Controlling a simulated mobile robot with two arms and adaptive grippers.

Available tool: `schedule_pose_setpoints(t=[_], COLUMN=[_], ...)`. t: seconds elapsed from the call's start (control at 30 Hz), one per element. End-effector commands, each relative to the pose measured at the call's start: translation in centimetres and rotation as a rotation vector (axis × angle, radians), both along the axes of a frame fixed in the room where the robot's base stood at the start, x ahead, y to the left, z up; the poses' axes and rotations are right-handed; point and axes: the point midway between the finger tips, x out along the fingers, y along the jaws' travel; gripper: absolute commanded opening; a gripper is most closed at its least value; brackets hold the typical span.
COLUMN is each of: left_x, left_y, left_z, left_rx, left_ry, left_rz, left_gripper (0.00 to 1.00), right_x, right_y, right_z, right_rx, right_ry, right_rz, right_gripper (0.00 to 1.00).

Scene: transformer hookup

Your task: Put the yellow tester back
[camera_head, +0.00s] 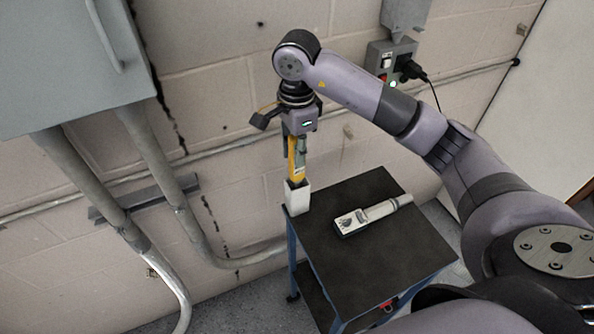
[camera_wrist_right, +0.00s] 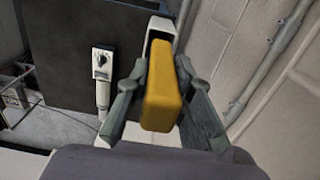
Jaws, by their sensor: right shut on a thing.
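The yellow tester (camera_head: 294,160) is upright at the back left corner of a small dark-topped cart (camera_head: 385,251). Its lower end is at the mouth of a white holder (camera_head: 298,195); I cannot tell how deep it sits. My right gripper (camera_head: 300,143) comes from above and is shut on the tester. In the right wrist view, the tester (camera_wrist_right: 160,87) is between the two fingers of my right gripper (camera_wrist_right: 158,100), with the white holder (camera_wrist_right: 161,28) just beyond it. My left gripper is not in view.
A grey and white handheld device with a dial (camera_head: 352,222) lies on the cart top, right of the holder. A wall socket with a black plug (camera_head: 408,68) is behind my right arm. Grey conduits (camera_head: 175,195) run down the wall at left below a grey cabinet (camera_head: 60,60).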

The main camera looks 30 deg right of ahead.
Motion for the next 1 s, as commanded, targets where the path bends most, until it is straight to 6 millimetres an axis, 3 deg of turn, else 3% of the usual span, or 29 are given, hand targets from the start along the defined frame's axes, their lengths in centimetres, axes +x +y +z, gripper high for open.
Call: schedule_pose_setpoints(t=[0.1, 0.37, 0.57, 0.93, 0.97, 1.0], left_x=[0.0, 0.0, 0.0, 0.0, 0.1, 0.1], left_y=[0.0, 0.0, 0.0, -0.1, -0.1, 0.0], left_z=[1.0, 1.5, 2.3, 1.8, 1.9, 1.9], left_rx=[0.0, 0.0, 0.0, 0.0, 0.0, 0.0], left_ry=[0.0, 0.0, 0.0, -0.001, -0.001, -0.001], left_rz=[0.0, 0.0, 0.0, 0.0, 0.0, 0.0], left_gripper=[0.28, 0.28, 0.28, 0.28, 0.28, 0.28], right_x=[-0.1, 0.0, -0.1, 0.0, 0.0, 0.0], right_y=[-0.1, 0.0, 0.0, 0.0, 0.0, 0.0], right_z=[-1.9, -4.1, -6.7, -7.5, -7.4, -7.4], right_rx=[-0.002, -0.001, -0.001, -0.002, -0.002, -0.002], right_ry=[0.003, 0.0, 0.001, -0.002, -0.002, -0.002], right_rz=[-0.001, 0.0, 0.0, 0.001, 0.001, 0.001], right_gripper=[0.0, 0.0, 0.0, 0.0, 0.23, 0.25])
